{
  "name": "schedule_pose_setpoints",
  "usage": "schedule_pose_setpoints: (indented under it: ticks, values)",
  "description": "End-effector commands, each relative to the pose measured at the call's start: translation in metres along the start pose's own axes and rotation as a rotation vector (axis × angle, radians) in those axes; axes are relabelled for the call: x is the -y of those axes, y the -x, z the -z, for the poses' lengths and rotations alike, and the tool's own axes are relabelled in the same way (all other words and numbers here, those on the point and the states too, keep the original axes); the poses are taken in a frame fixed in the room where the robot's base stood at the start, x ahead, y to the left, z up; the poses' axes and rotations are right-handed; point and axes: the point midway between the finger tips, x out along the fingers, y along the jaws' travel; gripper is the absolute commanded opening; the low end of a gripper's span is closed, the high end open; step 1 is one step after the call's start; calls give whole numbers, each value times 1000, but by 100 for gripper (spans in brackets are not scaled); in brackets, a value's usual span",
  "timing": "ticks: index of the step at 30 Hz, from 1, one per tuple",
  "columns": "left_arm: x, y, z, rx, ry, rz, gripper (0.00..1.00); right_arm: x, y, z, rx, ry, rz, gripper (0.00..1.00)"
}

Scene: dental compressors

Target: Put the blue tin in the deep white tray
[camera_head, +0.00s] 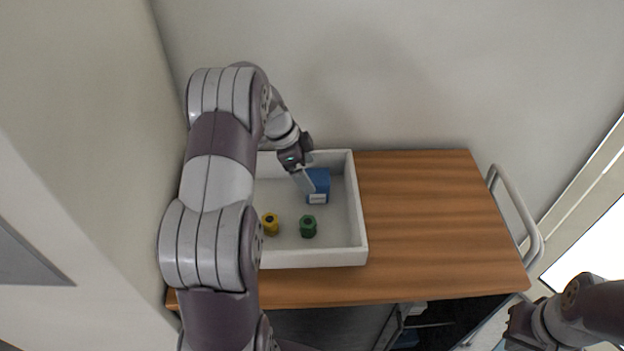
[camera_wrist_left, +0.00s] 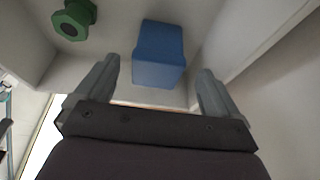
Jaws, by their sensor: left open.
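The blue tin (camera_head: 319,184) is inside the deep white tray (camera_head: 357,215), towards its back right part. In the left wrist view the blue tin (camera_wrist_left: 159,52) lies ahead of and between the fingertips. My left gripper (camera_head: 306,181) reaches down into the tray at the tin's left side in the head view. Its two fingers (camera_wrist_left: 158,80) are spread open and I cannot tell whether either touches the tin. My right gripper (camera_head: 518,330) is at the lower right, away from the tray; its jaws are not clear.
A yellow piece (camera_head: 270,224) and a green piece (camera_head: 308,227) stand in the tray's front part. The tray is on a wooden-topped cart (camera_head: 430,220) with free room to the right. A metal handle (camera_head: 520,212) is at the cart's right side, and walls stand behind and left.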

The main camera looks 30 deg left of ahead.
Motion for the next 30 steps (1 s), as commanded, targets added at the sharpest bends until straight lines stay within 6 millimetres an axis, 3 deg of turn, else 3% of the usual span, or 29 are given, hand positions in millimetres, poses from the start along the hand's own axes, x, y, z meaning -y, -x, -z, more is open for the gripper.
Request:
schedule_pose_setpoints:
  ticks: [6, 12, 14, 19, 22, 26, 30]
  values:
    - [0, 55, 0, 0, 0, 3, 96, 0, -1, 0, 0, 0, 0, 0]
    - [1, 75, 8, -23, -4, 15, 96, 0, -2, 0, 0, 0, 0, 0]
    - [3, 74, 29, -83, -12, 59, 96, 0, -1, 0, 0, 0, 0, 0]
    - [16, 79, 121, -339, 60, 361, 96, 0, -1, 0, 0, 0, 0, 0]
    - [13, 85, 138, -369, 225, 540, 96, 0, -1, 0, 0, 0, 0, 0]
    - [-29, 74, 109, -227, 503, 631, 96, 0, -2, 0, 0, 0, 0, 0]
    - [-122, 47, 62, 22, 769, 520, 96, 0, -2, 0, 0, 0, 0, 0]
